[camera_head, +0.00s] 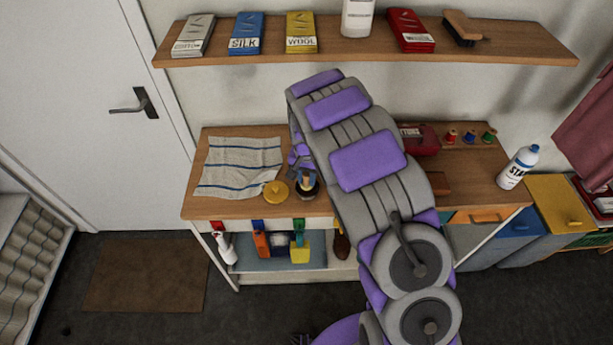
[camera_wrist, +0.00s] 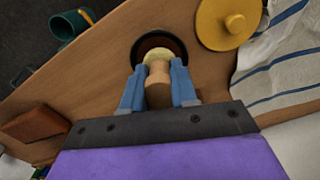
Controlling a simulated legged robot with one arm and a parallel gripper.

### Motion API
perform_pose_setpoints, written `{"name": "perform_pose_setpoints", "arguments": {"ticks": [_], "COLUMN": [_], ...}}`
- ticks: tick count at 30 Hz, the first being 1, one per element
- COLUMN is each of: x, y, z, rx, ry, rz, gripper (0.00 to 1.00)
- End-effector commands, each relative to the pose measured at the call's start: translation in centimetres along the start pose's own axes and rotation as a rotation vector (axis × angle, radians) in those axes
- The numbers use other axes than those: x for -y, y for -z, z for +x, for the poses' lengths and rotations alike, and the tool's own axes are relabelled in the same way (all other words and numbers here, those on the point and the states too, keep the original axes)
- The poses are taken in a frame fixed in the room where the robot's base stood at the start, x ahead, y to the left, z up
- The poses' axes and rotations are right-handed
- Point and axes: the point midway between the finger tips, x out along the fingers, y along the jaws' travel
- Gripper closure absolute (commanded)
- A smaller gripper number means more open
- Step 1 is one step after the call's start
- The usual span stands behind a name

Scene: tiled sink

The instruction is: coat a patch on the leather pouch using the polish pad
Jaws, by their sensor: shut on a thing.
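My gripper (camera_wrist: 158,90) is shut on the wooden handle of the polish pad (camera_wrist: 158,72). The pad's pale yellow head overlaps the opening of a round dark pot (camera_wrist: 137,52) with brown inside. I cannot tell whether it touches the contents. In the head view my gripper (camera_head: 304,170) is low over the worktop, partly hidden by my arm, with the pot (camera_head: 309,194) below it. A flat brown piece, probably the leather pouch (camera_head: 439,184), lies on the worktop right of my arm. It also shows at the left in the wrist view (camera_wrist: 36,124).
A yellow knobbed lid (camera_head: 275,192) lies left of the pot, beside a striped cloth (camera_head: 238,165). A red case (camera_head: 427,140), thread spools (camera_head: 469,137) and a white bottle (camera_head: 518,167) stand to the right. A wall shelf (camera_head: 360,48) with several boxes hangs above.

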Motion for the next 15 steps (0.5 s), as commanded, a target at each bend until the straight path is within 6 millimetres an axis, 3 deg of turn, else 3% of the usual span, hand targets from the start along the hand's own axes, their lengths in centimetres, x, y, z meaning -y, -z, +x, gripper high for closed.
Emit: {"name": "perform_pose_setpoints", "arguments": {"ticks": [15], "x": [0.01], "y": [0.01], "z": [0.47], "rx": [0.0], "ry": [0.0], "rz": [0.0], "gripper": [0.97]}}
